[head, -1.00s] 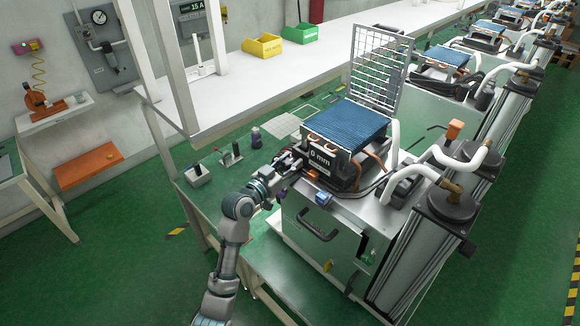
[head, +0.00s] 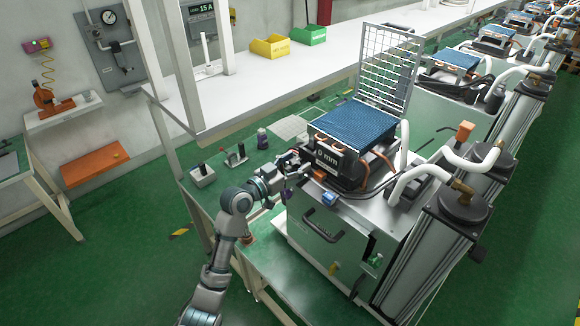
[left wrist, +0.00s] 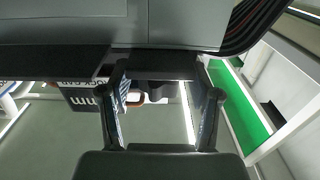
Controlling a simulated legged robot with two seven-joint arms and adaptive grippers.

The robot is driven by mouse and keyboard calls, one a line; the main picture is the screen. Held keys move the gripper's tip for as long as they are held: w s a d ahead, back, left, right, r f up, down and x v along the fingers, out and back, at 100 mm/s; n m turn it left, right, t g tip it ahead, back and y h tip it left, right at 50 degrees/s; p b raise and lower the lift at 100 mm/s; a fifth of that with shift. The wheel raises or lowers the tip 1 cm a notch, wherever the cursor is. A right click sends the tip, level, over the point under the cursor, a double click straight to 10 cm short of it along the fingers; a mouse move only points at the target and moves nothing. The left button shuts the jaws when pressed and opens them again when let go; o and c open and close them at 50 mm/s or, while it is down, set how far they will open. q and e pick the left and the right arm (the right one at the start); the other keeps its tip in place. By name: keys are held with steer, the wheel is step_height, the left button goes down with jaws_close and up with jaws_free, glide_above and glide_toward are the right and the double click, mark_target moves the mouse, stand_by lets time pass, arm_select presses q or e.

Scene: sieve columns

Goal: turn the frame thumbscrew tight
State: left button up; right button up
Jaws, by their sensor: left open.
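The column unit's metal frame carries a black block marked 6 mm (head: 328,157) with a blue ribbed top (head: 355,127). I cannot make out the frame thumbscrew for certain in either view; my left gripper may hide it. My left gripper (head: 298,163) is close to the left side of the black block, and I cannot tell whether it touches. In the left wrist view its two fingers (left wrist: 160,115) stand apart with nothing clearly held between them. Part of the block's lettering (left wrist: 88,98) shows upside down beside the left finger. My right gripper is not in view.
An upright wire grid (head: 388,68) stands behind the blue top. White hoses (head: 415,178) and a tall column (head: 440,245) stand at the right. A blue part (head: 329,198) sits at the cabinet's front edge. Small switch boxes (head: 202,175) are on the green bench.

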arm_select(q)
steer(key=v, duration=1.2)
steer(key=shift+d, duration=0.1)
